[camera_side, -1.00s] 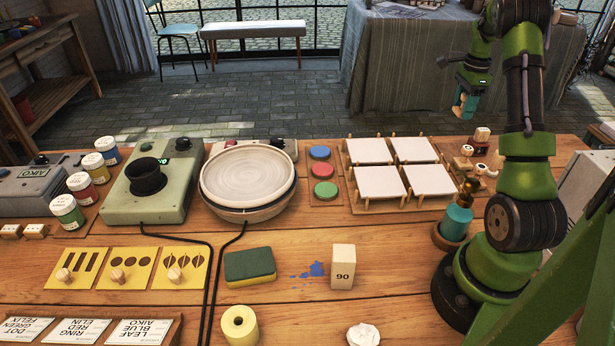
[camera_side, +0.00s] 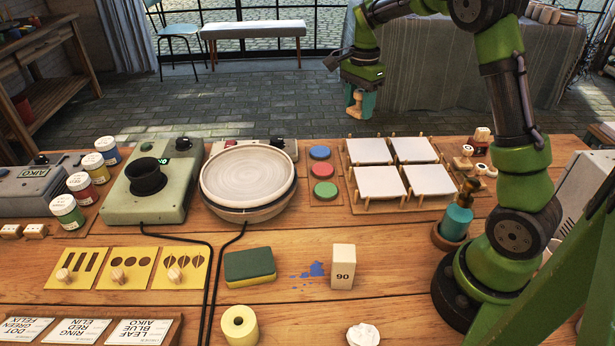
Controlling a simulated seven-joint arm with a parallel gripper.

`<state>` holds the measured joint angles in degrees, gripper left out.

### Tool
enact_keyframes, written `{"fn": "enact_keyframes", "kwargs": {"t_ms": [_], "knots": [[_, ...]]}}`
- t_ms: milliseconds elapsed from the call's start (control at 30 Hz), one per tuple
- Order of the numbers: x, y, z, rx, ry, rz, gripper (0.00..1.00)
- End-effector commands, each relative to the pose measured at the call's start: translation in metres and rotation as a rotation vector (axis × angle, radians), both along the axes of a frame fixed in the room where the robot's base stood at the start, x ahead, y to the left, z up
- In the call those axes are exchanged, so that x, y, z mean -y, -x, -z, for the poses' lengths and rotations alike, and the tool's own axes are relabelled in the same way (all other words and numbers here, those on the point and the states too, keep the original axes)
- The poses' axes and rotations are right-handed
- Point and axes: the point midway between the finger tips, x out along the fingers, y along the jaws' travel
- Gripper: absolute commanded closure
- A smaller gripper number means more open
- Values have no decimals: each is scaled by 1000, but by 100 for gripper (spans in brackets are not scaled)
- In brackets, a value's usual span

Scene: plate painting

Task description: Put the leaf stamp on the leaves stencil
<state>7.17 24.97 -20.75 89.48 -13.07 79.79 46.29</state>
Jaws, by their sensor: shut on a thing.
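My gripper (camera_side: 361,103) is high above the far edge of the table, above the white tiles. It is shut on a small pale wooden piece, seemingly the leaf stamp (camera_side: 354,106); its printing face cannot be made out. The leaves stencil (camera_side: 202,256) is a yellow card with dark leaf-shaped cut-outs, lying flat at the front left, right of two other yellow stencils. A small wooden knob (camera_side: 175,273) stands on it. My gripper is well above, behind and to the right of this stencil.
Other yellow stencils show stripes (camera_side: 98,254) and dots (camera_side: 146,256). A sponge (camera_side: 249,266) and dark cables lie right of the leaves stencil. The turntable (camera_side: 248,175), colour pads (camera_side: 326,171) and white tiles (camera_side: 378,183) stand behind. Several small stamps (camera_side: 480,168) stand at the right.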

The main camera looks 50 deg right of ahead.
Motion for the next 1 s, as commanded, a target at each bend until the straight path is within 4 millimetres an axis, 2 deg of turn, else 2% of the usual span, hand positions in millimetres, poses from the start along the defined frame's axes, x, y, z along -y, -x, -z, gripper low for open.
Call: {"fn": "enact_keyframes", "kwargs": {"t_ms": [33,233,367,400,500,600,700,1000], "knots": [[-31,-7,-1,2,-1,-67,84],[-140,-14,-1,1,0,-304,84],[-211,-3,0,0,0,-465,84],[-232,3,0,1,0,-514,84],[-279,20,0,1,1,-631,84],[-315,39,1,2,2,-725,84],[-341,56,1,2,3,-800,84],[-389,95,2,5,5,-951,84]]}}
